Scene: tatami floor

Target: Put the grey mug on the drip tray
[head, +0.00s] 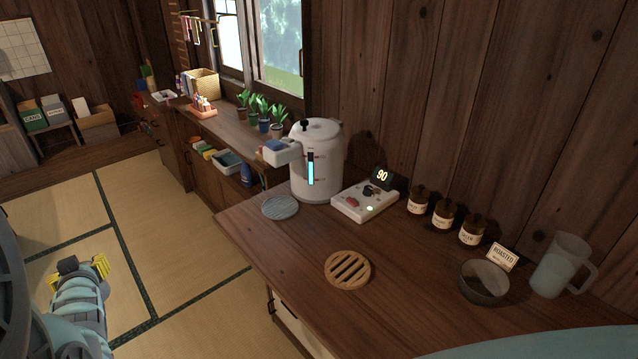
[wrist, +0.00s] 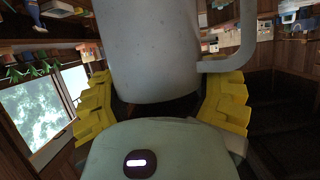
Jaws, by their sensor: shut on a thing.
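The grey mug (wrist: 150,45) fills the upper middle of the wrist view, with its handle (wrist: 235,50) to the right. My gripper (wrist: 160,98) has its yellow fingers on both sides of the mug and is shut on it. In the head view my gripper (head: 84,268) is at the lower left, over the tatami and away from the counter; I cannot make out the mug there. The drip tray (head: 280,208), a round grey-blue ribbed disc, lies on the counter below the spout of the white water dispenser (head: 318,165). Nothing stands on it.
A round slatted wooden trivet (head: 347,270) lies nearer on the counter (head: 410,285). A control box (head: 364,202) showing 90, brown jars (head: 443,215), a dark bowl (head: 484,282) and a clear pitcher (head: 560,265) stand to the right. The counter between tray and trivet is clear.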

